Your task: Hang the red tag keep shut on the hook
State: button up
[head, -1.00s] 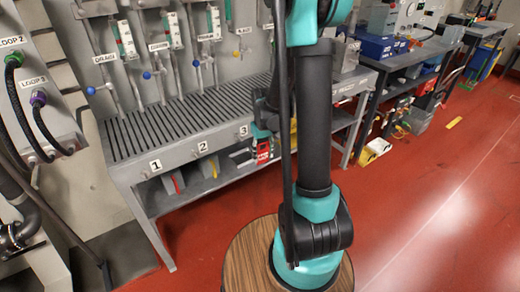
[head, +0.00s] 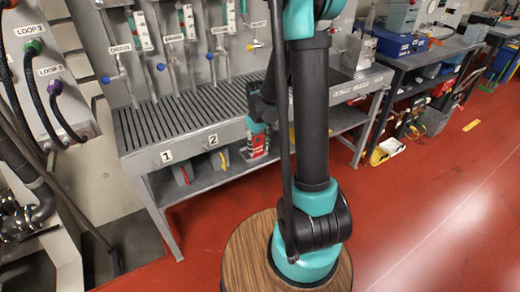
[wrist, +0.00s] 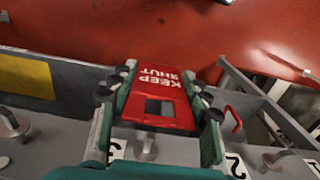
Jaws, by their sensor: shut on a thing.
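The red tag (wrist: 160,95), with white KEEP SHUT lettering and a rectangular slot, is between the two fingers of my gripper (wrist: 158,98) in the wrist view. The lettering appears upside down there. In the head view the tag (head: 258,144) hangs below my gripper (head: 258,122), in front of the grey bench's front edge. In the wrist view a metal peg or hook (wrist: 147,150) shows just below the tag's slotted end, next to a partly hidden number label. The tag appears apart from it. Another peg (wrist: 278,158) is near label 2 (wrist: 235,166).
The slatted bench (head: 190,112) carries labels 1 (head: 166,156) and 2 (head: 212,141) on its front. Valves and pipes line the panel behind it. A round wooden stool or table top (head: 240,262) is near my arm. Red floor at right is open.

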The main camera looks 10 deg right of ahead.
jog(key=w+a+f, duration=0.1)
jog(key=w+a, duration=0.1)
jog(key=w, duration=0.4)
jog(key=shift+w+f, duration=0.25)
dwell(0.6)
dwell(0.6)
jog(key=o, duration=1)
jog(key=shift+r, duration=0.1)
